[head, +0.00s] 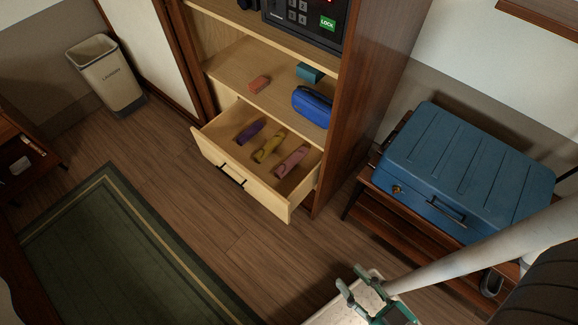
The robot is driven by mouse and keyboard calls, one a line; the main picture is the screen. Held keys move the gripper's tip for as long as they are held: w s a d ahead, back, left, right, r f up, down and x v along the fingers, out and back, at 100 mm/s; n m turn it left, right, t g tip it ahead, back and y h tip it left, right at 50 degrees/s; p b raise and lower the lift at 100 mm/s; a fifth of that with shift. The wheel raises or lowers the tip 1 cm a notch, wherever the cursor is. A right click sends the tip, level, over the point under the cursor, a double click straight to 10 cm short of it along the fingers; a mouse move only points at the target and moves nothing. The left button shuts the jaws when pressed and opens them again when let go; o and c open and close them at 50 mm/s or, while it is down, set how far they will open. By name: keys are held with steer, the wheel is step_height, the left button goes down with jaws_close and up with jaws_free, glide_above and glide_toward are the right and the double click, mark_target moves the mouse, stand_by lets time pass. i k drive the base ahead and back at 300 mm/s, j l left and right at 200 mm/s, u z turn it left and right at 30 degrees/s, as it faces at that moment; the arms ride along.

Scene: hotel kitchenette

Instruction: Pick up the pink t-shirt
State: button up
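The pink t-shirt (292,161) appears as a folded or rolled pink bundle in the open wooden drawer (232,184). It lies at the right end of a row, beside a yellow-green bundle (269,146) and a purple bundle (250,131). My gripper (350,277) is at the bottom of the head view, in front and to the right of the drawer, well apart from the t-shirt. Its two fingers are spread and nothing shows between them.
Above the drawer, a shelf (232,73) holds a blue pouch (312,106), a teal box (310,72) and a small orange block (260,84). A safe (308,18) sits higher. A blue suitcase (467,170) rests on a rack at right.

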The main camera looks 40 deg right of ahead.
mark_target(281, 171)
steer(key=i+j+z, duration=0.2)
steer(key=i, duration=0.3)
steer(key=i+j+z, duration=0.25)
steer(key=i, duration=0.2)
steer(key=i+j+z, duration=0.2)
steer(key=i, duration=0.25)
steer(key=j, duration=0.1)
